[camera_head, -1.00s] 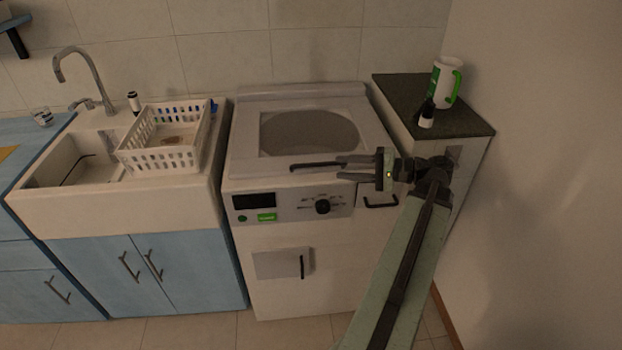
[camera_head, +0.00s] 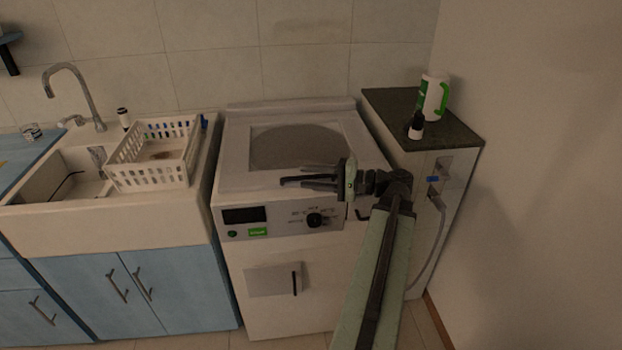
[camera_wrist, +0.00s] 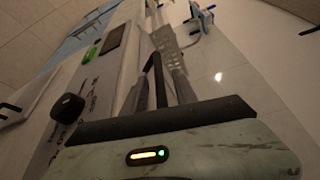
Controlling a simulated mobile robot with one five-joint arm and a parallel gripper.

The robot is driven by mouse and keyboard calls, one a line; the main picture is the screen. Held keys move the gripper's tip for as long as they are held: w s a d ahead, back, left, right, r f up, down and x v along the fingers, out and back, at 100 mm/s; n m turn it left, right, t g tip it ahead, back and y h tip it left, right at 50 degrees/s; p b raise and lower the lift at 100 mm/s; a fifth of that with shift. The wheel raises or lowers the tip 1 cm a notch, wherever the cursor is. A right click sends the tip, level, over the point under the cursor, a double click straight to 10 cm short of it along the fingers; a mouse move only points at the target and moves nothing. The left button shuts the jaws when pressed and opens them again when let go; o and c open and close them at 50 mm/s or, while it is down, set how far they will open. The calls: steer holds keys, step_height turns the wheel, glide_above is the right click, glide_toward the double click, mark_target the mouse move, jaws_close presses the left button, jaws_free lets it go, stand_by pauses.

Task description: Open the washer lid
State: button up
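The washer (camera_head: 262,270) is a white top-loading machine. Its lid (camera_head: 235,165), with a grey window, lies shut on top. A dark bar handle (camera_head: 287,180) runs along the lid's front edge. My gripper (camera_head: 310,176) reaches in from the right at this handle, its fingers pointing left along it. In the wrist view, the black handle (camera_wrist: 155,68) shows between the two grey fingers of my gripper (camera_wrist: 160,88). The fingers are apart; I cannot tell whether either touches the handle.
The control panel with a black knob (camera_head: 314,220) is just below the gripper. A sink (camera_head: 60,213) with a white basket (camera_head: 150,172) is at left.

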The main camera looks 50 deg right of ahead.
jaws_close()
steer(key=shift+a, duration=0.1)
stand_by(1.2)
